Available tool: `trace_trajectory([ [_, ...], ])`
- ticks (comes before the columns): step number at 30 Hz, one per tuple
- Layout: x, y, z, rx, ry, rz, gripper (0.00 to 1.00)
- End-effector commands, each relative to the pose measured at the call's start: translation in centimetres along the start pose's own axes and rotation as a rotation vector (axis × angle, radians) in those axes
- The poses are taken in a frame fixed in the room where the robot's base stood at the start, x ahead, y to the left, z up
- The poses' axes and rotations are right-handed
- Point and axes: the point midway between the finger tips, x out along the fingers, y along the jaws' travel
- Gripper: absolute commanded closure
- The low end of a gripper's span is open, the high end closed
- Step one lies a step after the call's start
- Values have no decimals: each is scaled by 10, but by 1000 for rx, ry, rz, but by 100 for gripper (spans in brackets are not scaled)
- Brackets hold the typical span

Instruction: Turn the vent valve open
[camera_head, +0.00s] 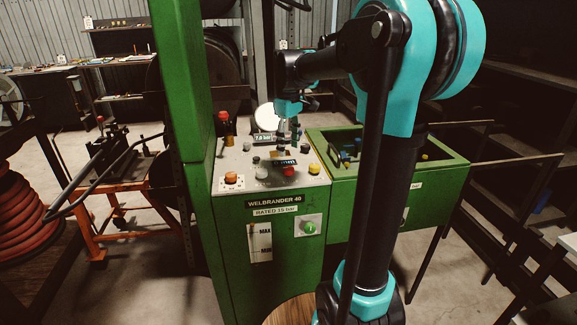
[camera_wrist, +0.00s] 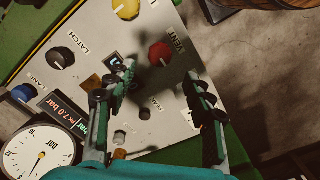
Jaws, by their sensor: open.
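The vent valve is a red knob (camera_wrist: 160,53) beside the printed word VENT on the grey control panel (camera_wrist: 165,20) in the wrist view. It also shows as a red knob (camera_head: 288,171) near the panel's front edge in the head view. I cannot tell how far it is turned. My gripper (camera_wrist: 160,78) is open and empty, its two fingers spread over the panel. The red knob shows beyond and between the fingertips, apart from both. In the head view my gripper (camera_head: 283,148) hangs above the panel, just behind the red knob.
A black LATCH knob (camera_wrist: 60,57), a blue knob (camera_wrist: 22,93) and a yellow knob (camera_wrist: 125,8) share the panel. A round gauge (camera_wrist: 38,152) stands near a display reading 7.0 bar (camera_wrist: 68,118). A green post (camera_head: 180,80) rises left; an open green bin (camera_head: 390,165) lies right.

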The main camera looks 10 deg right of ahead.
Motion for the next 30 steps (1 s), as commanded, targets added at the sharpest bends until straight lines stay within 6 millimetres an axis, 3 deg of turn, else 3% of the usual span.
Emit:
trace_trajectory([
  [6, 43, 0, 0, 0, 0, 0, 47],
  [12, 69, 0, 0, 1, 0, 0, 47],
  [25, 79, 0, 0, 1, 0, 0, 47],
  [30, 79, 0, 0, 1, 0, 0, 66],
])
